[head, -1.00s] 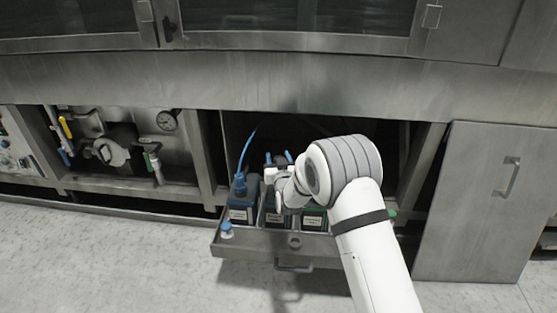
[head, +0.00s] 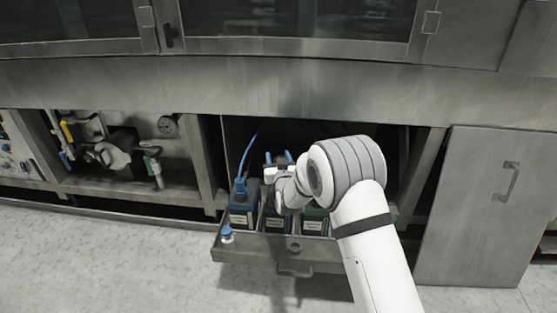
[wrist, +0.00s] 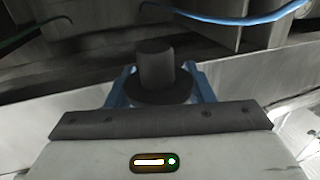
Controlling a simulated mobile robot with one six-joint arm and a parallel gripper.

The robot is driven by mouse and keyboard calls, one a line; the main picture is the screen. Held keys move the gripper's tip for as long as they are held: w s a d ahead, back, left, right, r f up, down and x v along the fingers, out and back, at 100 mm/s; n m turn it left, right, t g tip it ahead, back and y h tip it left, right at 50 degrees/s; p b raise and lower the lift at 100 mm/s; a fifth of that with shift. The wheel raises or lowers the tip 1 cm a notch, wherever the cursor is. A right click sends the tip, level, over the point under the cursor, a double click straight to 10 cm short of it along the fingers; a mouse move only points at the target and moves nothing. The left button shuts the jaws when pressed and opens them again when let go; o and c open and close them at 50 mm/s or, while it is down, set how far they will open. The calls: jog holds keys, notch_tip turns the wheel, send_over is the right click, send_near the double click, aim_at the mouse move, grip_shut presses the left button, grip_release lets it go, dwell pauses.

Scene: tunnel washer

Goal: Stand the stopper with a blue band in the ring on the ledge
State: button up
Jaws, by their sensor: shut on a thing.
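My gripper (head: 279,158) is over the back of the open drawer, above the middle container. In the wrist view its two blue fingers (wrist: 160,72) are shut on a dark stopper (wrist: 156,62) with a round knob and a wider flange. I see no blue band on the held part; the fingers hide its sides. A small white and blue piece (head: 227,234) stands on the ledge (head: 255,248) at its left end. A ring (head: 294,246) sits at the middle of the ledge and looks empty, apart from and below the gripper.
Dark labelled containers stand in the drawer: left (head: 242,214), middle (head: 277,221) and right (head: 314,221). A blue hose (head: 246,158) rises from the left one. My arm covers the drawer's right part. A cabinet panel (head: 475,210) stands at right; the floor in front is clear.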

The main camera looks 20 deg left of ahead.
jog(key=shift+r, duration=0.85)
dwell(0.3)
jog(key=shift+r+p, duration=0.6)
jog(key=shift+r, duration=1.4)
